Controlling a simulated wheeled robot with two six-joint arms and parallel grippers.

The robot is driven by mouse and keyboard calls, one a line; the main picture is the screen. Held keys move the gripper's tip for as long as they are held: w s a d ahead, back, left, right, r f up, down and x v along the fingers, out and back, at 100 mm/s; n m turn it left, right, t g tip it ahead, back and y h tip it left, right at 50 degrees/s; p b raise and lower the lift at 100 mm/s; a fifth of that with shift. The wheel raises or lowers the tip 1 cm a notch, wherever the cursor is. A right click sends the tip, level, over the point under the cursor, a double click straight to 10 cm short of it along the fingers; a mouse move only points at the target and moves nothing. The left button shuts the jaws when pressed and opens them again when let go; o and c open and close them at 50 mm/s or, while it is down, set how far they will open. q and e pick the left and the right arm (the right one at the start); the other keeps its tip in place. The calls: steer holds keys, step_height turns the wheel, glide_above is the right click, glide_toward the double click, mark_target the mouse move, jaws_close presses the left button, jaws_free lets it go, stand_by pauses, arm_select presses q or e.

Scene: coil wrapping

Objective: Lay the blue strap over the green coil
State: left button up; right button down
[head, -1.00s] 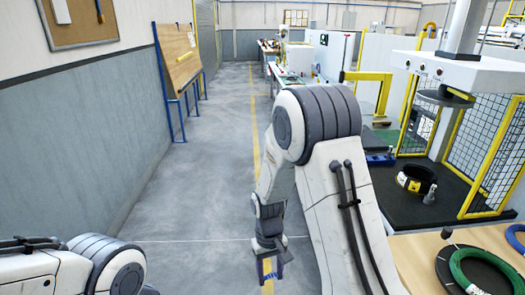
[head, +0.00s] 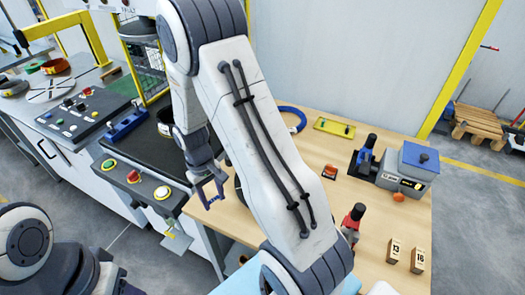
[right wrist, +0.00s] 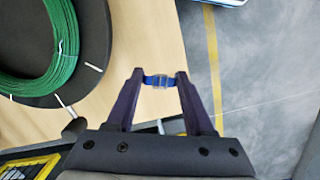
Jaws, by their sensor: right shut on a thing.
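My right gripper (head: 209,198) hangs at the left edge of the wooden table in the head view. In the right wrist view its fingers (right wrist: 159,79) are shut on the blue strap (right wrist: 158,81), a short blue band with a pale buckle between the tips. The green coil (right wrist: 62,72) lies on a dark round disc (right wrist: 100,40) at the left of the right wrist view, apart from the strap. In the head view my right arm hides the coil; only a sliver of the dark disc (head: 238,187) shows. My left gripper is out of view.
The wooden table (head: 318,150) holds a blue ring (head: 293,118), a yellow tray (head: 334,126), a grey box (head: 405,172), a red-handled tool (head: 352,220) and two numbered blocks (head: 393,251). A machine bench with a button panel (head: 133,176) stands to the left.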

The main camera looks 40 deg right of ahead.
arm_select(q)
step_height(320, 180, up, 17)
steer(key=p, duration=1.5)
arm_select(e)
steer(key=s+d+r+n, duration=0.1)
steer(key=s+d+r, duration=0.4)
steer(key=d+r, duration=0.4)
steer(key=d, duration=0.2)
steer(key=shift+s+d+r+n, duration=0.3)
steer(key=shift+s+r+n, duration=0.05)
steer(key=shift+n, duration=0.05)
arm_select(q)
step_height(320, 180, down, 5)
steer(key=b, duration=0.5)
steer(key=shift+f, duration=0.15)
arm_select(e)
step_height(320, 180, down, 6)
steer(key=shift+s+r, duration=0.1)
arm_select(q)
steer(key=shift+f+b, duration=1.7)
steer(key=shift+b, duration=0.2)
arm_select(e)
steer(key=shift+f, duration=1.95)
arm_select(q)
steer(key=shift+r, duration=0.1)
arm_select(e)
steer(key=shift+c, duration=1)
jaws_free()
steer(key=shift+r, duration=0.1)
